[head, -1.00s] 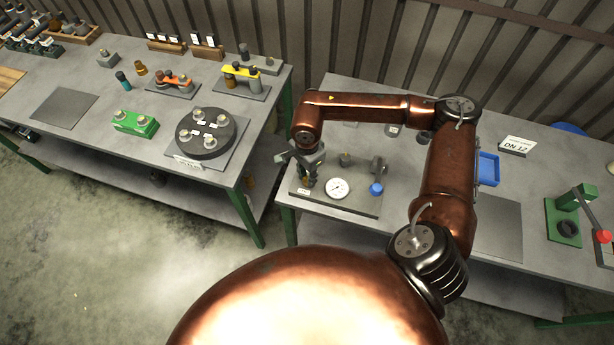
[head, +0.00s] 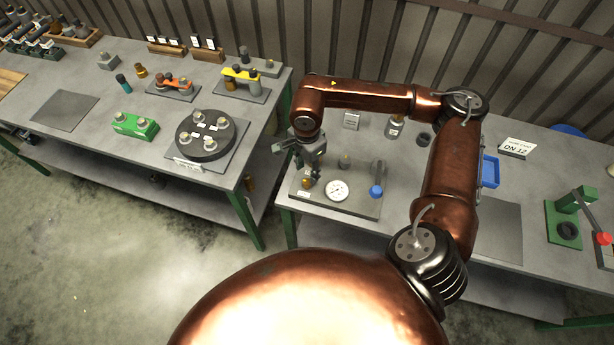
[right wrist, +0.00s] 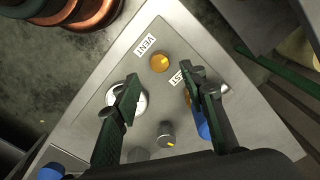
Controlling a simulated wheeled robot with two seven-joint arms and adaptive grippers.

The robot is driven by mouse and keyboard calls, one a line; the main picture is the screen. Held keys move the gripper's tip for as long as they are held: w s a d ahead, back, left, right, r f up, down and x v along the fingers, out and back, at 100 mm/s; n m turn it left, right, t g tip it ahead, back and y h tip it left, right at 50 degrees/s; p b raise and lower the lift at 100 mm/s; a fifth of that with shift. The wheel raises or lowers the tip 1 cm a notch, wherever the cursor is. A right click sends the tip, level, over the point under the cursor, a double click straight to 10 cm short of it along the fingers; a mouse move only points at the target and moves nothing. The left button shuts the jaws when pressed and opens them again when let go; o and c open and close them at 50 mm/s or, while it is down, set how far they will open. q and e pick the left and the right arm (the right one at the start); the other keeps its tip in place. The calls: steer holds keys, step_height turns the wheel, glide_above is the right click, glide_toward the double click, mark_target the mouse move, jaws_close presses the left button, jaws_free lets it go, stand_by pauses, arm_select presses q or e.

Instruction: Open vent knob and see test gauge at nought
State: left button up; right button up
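The test panel (head: 350,205) lies on the right-hand bench. The orange vent knob (right wrist: 159,62) is beside its VENT label in the right wrist view; it shows below my gripper in the head view (head: 307,183). The white round gauge (head: 337,190) is on the panel; its needle is too small to read. In the right wrist view the gauge (right wrist: 140,103) is partly hidden by a finger. My right gripper (right wrist: 161,78) is open and empty above the panel, its fingers apart with the vent knob beyond their tips. It also shows in the head view (head: 311,168). My left gripper is out of view.
A TEST label (right wrist: 178,78) is near the right finger, which partly covers another orange part. A grey knob (right wrist: 166,133) and a blue part (head: 376,191) are also on the panel. A blue tray (head: 489,171) and a green press (head: 565,222) stand to the right.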

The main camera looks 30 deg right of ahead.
mark_target(307, 182)
step_height(307, 182, up, 6)
stand_by(0.7)
